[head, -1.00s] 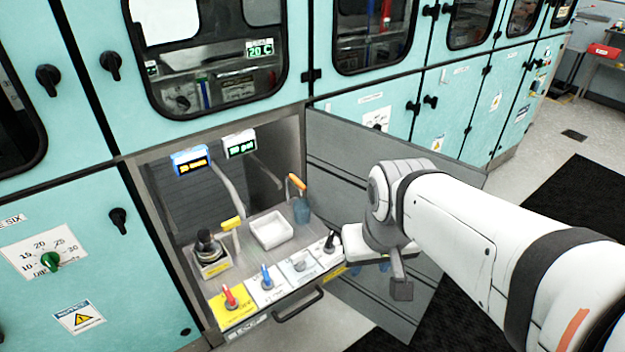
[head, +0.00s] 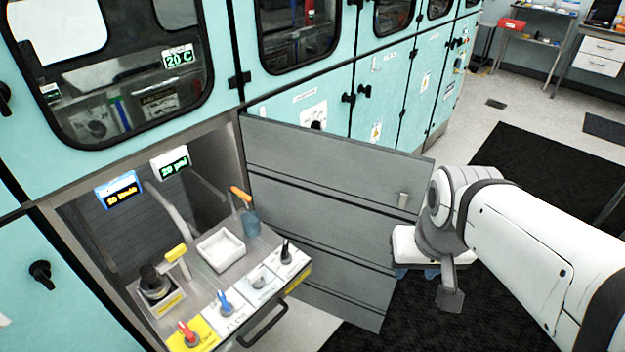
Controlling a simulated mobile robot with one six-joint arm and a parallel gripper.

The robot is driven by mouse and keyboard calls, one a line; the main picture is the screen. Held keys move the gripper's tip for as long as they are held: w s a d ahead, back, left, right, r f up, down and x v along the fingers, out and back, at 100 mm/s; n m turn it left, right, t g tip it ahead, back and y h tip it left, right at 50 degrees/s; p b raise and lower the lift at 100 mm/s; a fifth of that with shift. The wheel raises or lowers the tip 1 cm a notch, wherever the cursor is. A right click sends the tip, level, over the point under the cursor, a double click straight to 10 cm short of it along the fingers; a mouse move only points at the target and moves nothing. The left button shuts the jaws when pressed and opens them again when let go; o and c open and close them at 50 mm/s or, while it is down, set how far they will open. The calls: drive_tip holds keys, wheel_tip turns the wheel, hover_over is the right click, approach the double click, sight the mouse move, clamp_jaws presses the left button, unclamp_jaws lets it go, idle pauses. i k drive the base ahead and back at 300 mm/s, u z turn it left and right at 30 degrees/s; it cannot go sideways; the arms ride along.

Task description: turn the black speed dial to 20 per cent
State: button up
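The control panel (head: 212,318) juts out of an open bay in the teal cabinets, at the lower left of the head view. Along its front are a red, a blue, a grey and a black control. The black one (head: 286,250) is upright on a white plate at the right end. A larger round black knob (head: 149,276) stands on a yellow-edged base at the panel's left. I cannot tell which is the speed dial, and no scale is readable. My gripper (head: 417,273) is right of the panel, well apart from both. Its two blue fingertips look separated, with nothing between them.
A grey open door (head: 320,190) stands between the panel and my gripper. A white tray (head: 221,249), an orange-handled tool (head: 249,217) and a yellow-topped part (head: 176,254) crowd the panel. A blue display (head: 119,190) and a green-lettered display (head: 170,162) hang above.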

sight(284, 253)
drive_tip(key=z, duration=0.2)
drive_tip(key=k, duration=1)
drive_tip(key=u, duration=0.65)
drive_tip(key=i, duration=1)
drive_tip(key=u, duration=0.05)
